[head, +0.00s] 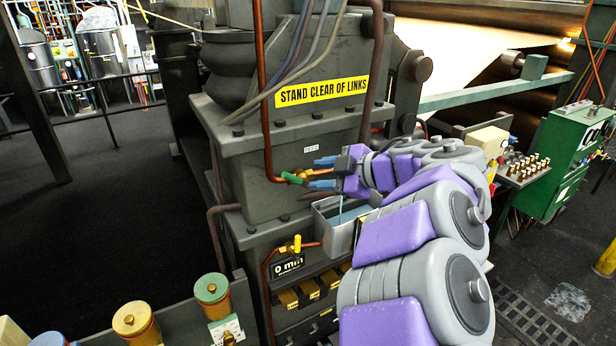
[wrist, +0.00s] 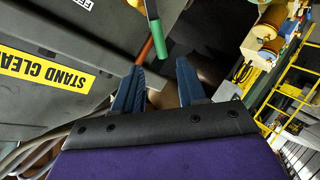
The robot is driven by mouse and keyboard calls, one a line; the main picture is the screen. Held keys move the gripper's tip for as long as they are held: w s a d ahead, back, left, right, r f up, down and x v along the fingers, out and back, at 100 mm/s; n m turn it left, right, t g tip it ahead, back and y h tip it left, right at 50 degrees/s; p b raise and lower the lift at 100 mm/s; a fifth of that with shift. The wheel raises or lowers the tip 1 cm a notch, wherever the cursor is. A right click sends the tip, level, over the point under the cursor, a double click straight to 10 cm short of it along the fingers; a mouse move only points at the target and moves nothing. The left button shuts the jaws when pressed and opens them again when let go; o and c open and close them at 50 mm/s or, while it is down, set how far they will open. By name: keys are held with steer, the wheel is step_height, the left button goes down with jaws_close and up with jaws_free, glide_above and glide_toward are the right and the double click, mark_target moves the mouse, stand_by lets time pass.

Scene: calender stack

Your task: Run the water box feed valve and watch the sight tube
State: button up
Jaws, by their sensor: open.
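A green-handled valve (head: 292,178) sits on a copper pipe at the front of the machine housing. Its green handle also shows in the wrist view (wrist: 155,28). My gripper (head: 322,173) is open, with its blue fingers just right of the handle in the head view. In the wrist view, my gripper (wrist: 160,72) has nothing between its fingers, and the handle is ahead of the gap. An open grey metal box (head: 341,236) hangs below, with a thin light-blue strip at its opening; I cannot tell whether this is the sight tube. A "0 mm" plate (head: 288,265) is lower left.
A yellow-handled fitting (head: 296,245) is on a lower copper pipe. A yellow "STAND CLEAR OF LINKS" sign (head: 321,91) is above my gripper. A green cabinet (head: 568,150) stands right. Lidded pots (head: 212,296) stand front left. Dark floor lies open at left.

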steer(key=v, duration=0.6)
steer(key=shift+d, duration=0.3)
steer(key=shift+w+a, duration=0.1)
steer(key=shift+a, duration=0.1)
stand_by(0.4)
steer(key=shift+a, duration=0.4)
steer(key=shift+d, duration=0.15)
stand_by(6.0)
